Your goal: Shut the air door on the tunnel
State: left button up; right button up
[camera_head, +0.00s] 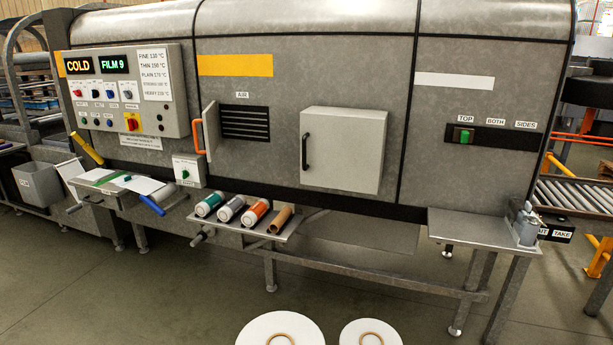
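The air door (211,128) is a narrow grey panel on the tunnel's front, below and left of the "AIR" label. It stands open, swung out from the wall and seen nearly edge-on. An orange handle (197,137) is on its outer side. The black slotted vent (245,123) to its right is uncovered. The tunnel (290,88) is a long grey metal housing. Neither of my grippers is in view, and nothing touches the door.
A control panel (127,92) reads "COLD" and "FILM 9". A grey box with a black handle (341,150) protrudes to the right. A shelf (284,238) with several rolls juts out below. Two white discs with tan rings (280,318) show at the bottom. The floor (150,290) in front is open.

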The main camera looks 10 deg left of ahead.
aim_at(209, 120)
jog(key=i+j, duration=0.1)
jog(key=j, duration=0.8)
jog(key=i+j, duration=0.15)
jog(key=j, duration=0.3)
jog(key=j+u, duration=0.1)
jog(key=j, duration=0.35)
jog(key=i+j, duration=0.15)
jog(key=j, duration=0.3)
jog(key=i+j, duration=0.1)
jog(key=j, duration=0.3)
